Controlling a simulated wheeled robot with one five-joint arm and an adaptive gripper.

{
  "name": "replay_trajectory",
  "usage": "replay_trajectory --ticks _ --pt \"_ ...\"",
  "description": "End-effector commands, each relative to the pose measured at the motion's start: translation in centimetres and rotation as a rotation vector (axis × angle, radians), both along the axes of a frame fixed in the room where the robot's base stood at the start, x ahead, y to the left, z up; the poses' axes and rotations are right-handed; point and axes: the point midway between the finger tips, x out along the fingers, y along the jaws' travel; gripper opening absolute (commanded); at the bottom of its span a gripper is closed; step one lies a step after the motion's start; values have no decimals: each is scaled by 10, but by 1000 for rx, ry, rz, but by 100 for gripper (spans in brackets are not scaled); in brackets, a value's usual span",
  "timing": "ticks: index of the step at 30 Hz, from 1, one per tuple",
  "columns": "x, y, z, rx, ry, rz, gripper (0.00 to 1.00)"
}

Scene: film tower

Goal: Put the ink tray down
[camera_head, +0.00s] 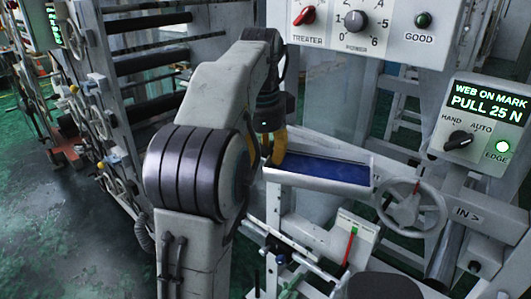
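The ink tray (318,184) is a long, shallow, pale tray with dark blue inside. It lies level at the middle of the view, above the machine's lower frame. My gripper (275,158) points down at the tray's left end, with its yellow finger at the rim there. My arm hides part of the gripper, and only one finger shows clearly, so I cannot tell whether it is shut on the rim. I also cannot tell whether the tray rests on something beneath it.
A control panel (388,22) with knobs hangs behind the tray. A handwheel (412,207) and a lit box reading "PULL 25 N" (482,119) are at right. A roller rack (110,90) stands at left. Green floor (60,240) is open at lower left.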

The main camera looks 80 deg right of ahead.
Motion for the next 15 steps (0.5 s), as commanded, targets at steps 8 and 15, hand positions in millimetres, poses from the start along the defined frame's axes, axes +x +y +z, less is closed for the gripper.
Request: replay_trajectory --ticks 8,15 --pt "0 0 0 0 0 0 53" --pt "0 0 2 0 0 0 53"
